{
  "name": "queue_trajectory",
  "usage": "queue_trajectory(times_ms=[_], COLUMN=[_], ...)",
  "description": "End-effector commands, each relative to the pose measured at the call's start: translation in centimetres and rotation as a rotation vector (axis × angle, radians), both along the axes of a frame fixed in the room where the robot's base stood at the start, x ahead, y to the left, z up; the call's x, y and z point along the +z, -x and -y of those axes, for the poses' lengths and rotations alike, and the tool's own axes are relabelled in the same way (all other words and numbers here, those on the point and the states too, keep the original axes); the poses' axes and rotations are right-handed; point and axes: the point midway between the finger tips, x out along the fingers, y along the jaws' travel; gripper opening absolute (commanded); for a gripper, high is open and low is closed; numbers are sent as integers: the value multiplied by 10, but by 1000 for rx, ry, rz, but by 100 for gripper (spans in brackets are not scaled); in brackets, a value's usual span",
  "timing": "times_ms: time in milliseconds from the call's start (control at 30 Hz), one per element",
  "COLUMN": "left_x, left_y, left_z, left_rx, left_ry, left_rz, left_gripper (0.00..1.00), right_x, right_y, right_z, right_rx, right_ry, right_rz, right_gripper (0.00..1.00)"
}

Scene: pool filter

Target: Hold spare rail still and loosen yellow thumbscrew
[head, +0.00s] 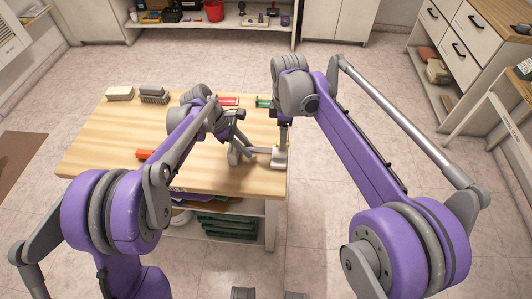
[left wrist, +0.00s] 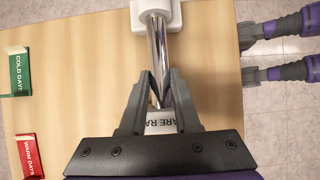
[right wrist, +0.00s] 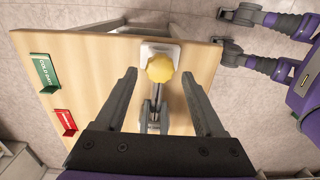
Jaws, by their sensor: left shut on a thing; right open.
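The spare rail is a shiny metal bar (left wrist: 157,45) with a white end block near the table's edge; a partly hidden label reading "ARE RA" (left wrist: 160,120) lies beneath my gripper. My left gripper (left wrist: 158,82) is shut on the rail, one finger on each side. The yellow thumbscrew (right wrist: 160,68) is a lobed knob on the white end block (right wrist: 160,48). My right gripper (right wrist: 158,76) is open, its fingertips on either side of the knob with gaps at both sides. In the head view the white block (head: 280,160) stands at the table's right edge and the arms partly hide the rail.
A green "COLD DAYS" holder (right wrist: 46,73) and a red "WARM DAYS" holder (right wrist: 66,122) stand on the wooden table (head: 100,150). A pale block (head: 120,94) and a grey brush (head: 154,95) lie at the back left. An orange-red object (head: 145,155) is near the front.

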Motion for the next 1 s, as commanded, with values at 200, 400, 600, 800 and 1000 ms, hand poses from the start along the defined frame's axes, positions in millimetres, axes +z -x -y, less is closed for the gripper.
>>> queue_trajectory(times_ms=[200, 400, 600, 800, 1000], left_x=[0, 0, 0, 0, 0], left_y=[0, 0, 0, 0, 0], left_z=[0, 0, 0, 0, 0], left_rx=[0, 0, 0, 0, 0], left_ry=[0, 0, 0, 0, 0], left_rz=[0, 0, 0, 0, 0], left_gripper=[0, 0, 0, 0, 0], right_x=[-19, -24, -24, -24, -24], right_y=[0, 0, 0, 0, 0], right_z=[0, 0, 0, 0, 0], right_rx=[-1, -1, -1, -26, -363], right_ry=[0, 0, 0, 0, 0], right_rz=[0, 0, 0, 0, 0], right_gripper=[71, 71, 71, 71, 71])
